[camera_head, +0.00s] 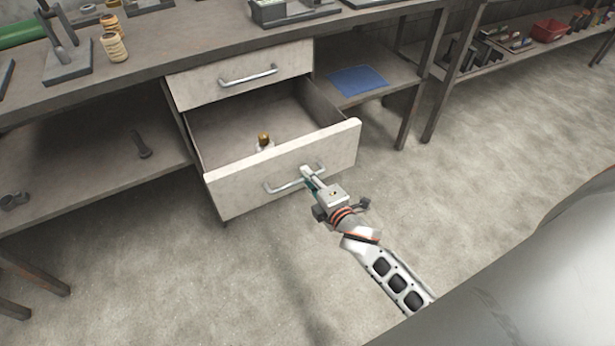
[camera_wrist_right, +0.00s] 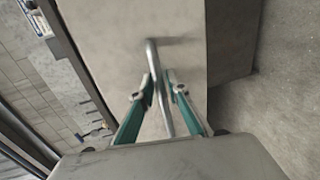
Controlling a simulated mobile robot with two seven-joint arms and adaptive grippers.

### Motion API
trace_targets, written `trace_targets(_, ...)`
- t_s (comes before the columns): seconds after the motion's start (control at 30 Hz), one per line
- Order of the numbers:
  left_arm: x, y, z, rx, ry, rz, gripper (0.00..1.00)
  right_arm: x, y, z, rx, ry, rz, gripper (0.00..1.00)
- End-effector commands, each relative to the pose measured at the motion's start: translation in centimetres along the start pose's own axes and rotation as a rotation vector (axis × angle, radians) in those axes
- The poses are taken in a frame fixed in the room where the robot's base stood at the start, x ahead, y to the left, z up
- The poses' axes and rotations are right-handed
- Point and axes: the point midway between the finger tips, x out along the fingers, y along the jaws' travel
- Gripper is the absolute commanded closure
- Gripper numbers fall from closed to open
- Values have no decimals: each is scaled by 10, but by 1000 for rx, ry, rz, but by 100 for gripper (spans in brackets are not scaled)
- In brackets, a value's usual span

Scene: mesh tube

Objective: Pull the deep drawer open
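The deep drawer (camera_head: 240,191) is the lower drawer under the workbench. It stands well out from the bench, with its inside showing. Its bar handle (camera_head: 283,187) is on the pale front panel. My right gripper (camera_head: 307,174) is at the right part of this handle. In the right wrist view, the green-sided fingers (camera_wrist_right: 163,86) are close together on either side of the handle bar (camera_wrist_right: 152,56), in front of the drawer front (camera_wrist_right: 185,30). They look shut on it. My left gripper is not in view.
A small brass-topped item (camera_head: 264,141) is inside the drawer. The shut upper drawer (camera_head: 240,78) is above. A blue mat (camera_head: 357,81) lies on the shelf to the right. The floor (camera_head: 480,160) in front and to the right is clear.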

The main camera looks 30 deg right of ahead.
Motion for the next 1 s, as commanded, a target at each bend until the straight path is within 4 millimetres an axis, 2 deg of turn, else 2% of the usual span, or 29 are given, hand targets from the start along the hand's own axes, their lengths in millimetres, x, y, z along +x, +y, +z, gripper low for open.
trace_targets(0.27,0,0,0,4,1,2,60,-9,-1,0,0,1,-1,85)
trace_targets(0.37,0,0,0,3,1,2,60,-23,-1,0,0,1,-1,85)
trace_targets(0.7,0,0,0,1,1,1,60,-90,-1,0,1,0,-2,85)
trace_targets(0.83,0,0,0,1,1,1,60,-107,-1,0,0,-1,-2,85)
trace_targets(1.0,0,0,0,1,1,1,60,-118,0,0,0,0,0,85)
